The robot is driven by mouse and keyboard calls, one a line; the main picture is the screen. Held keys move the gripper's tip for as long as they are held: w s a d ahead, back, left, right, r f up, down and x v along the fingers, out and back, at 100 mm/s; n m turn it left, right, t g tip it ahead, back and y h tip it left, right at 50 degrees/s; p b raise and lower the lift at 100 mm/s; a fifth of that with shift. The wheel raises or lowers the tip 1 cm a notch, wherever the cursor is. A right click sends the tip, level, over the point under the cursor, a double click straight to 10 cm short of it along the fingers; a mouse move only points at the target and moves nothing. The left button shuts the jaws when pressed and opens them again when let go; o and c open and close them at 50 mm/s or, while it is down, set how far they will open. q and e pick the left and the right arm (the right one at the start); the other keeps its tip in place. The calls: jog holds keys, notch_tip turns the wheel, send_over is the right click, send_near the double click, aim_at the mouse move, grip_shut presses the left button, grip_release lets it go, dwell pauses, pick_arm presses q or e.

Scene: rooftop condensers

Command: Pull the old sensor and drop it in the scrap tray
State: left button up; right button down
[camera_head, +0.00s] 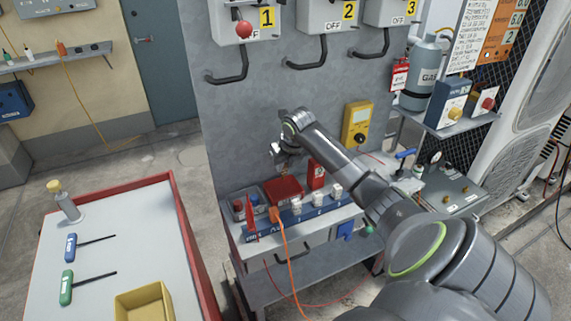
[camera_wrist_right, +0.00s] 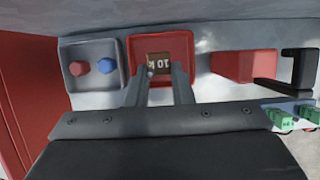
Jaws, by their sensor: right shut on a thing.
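My right gripper (camera_head: 281,160) is over the red tray (camera_head: 284,187) on the narrow bench against the grey panel. In the right wrist view the gripper (camera_wrist_right: 158,77) is shut on a small brown block marked "10 k" (camera_wrist_right: 159,62), which I take for the old sensor. The block appears within the outline of the red tray (camera_wrist_right: 133,44). In the head view the fingers sit a little above the tray, and the block is too small to make out. The tray's floor is partly hidden by the fingers. My left gripper is not in view.
A grey box (camera_wrist_right: 90,50) with a red and a blue piece stands left of the tray, and a red block (camera_wrist_right: 245,66) right of it. A yellow meter (camera_head: 356,124) hangs on the panel. An orange cable (camera_head: 285,250) hangs over the bench front.

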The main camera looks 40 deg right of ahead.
jog(key=c, duration=1.2)
grip_release()
jog(key=shift+r, duration=0.15)
jog(key=b+v, duration=0.1)
jog(key=v, duration=1.6)
jog(key=shift+r, duration=0.15)
